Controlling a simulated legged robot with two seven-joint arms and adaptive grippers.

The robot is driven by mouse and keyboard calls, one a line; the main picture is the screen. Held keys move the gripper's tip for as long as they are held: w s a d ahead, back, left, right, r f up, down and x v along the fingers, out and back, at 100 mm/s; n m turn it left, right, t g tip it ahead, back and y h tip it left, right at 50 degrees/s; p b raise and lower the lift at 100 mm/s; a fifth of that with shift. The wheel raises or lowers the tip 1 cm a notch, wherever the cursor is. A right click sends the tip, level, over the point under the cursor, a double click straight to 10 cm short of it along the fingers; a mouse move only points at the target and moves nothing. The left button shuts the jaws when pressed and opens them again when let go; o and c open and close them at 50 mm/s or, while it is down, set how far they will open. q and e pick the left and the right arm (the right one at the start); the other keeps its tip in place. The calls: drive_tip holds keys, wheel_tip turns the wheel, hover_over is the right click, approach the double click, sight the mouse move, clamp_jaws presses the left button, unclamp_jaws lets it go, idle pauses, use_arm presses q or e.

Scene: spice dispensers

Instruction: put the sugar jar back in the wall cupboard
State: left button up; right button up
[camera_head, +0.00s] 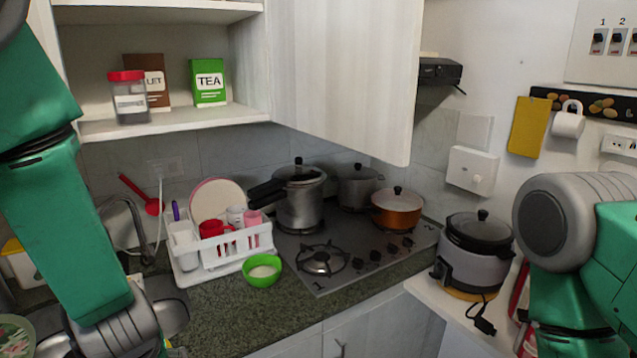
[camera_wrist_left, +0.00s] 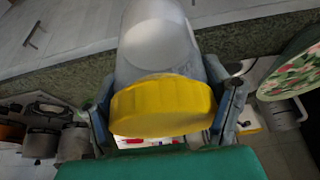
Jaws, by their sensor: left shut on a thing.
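In the left wrist view, my left gripper (camera_wrist_left: 165,108) is shut on a jar with a yellow lid (camera_wrist_left: 162,107) and a pale, greyish body (camera_wrist_left: 155,40). No label shows on it, so I cannot read that it is sugar. In the head view, I cannot make out this jar or the fingertips; my left arm reaches down at the lower left. The wall cupboard (camera_head: 170,122) is open at the upper left. Its door (camera_head: 350,70) is swung out to the right. My right arm shows at the right edge, but its gripper is out of view.
The cupboard shelf holds a red-lidded jar (camera_head: 129,97), a brown box (camera_head: 153,80) and a green TEA box (camera_head: 208,83), with bare shelf to the right. Below are a dish rack (camera_head: 220,258), a green bowl (camera_head: 262,270) and a hob with pots (camera_head: 299,195).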

use_arm(q)
wheel_tip(320, 180, down, 2)
drive_tip(key=shift+w+f+m+b, duration=0.15)
drive_tip(key=shift+f+m+b, duration=0.15)
drive_tip(key=shift+b, duration=0.5)
drive_tip(key=s+d+f+m+h+b, duration=0.1)
drive_tip(key=s+d+f+m+b, duration=0.1)
drive_tip(key=f+b, duration=0.5)
drive_tip(key=s+d+f+m+h+b, duration=0.1)
drive_tip(key=s+d+f+m+b, duration=0.1)
drive_tip(key=f+b, duration=0.6)
drive_tip(key=shift+s+f+m+t, duration=0.15)
drive_tip(key=shift+f+m+t, duration=0.2)
drive_tip(key=shift+m, duration=0.45)
drive_tip(key=shift+r, duration=0.15)
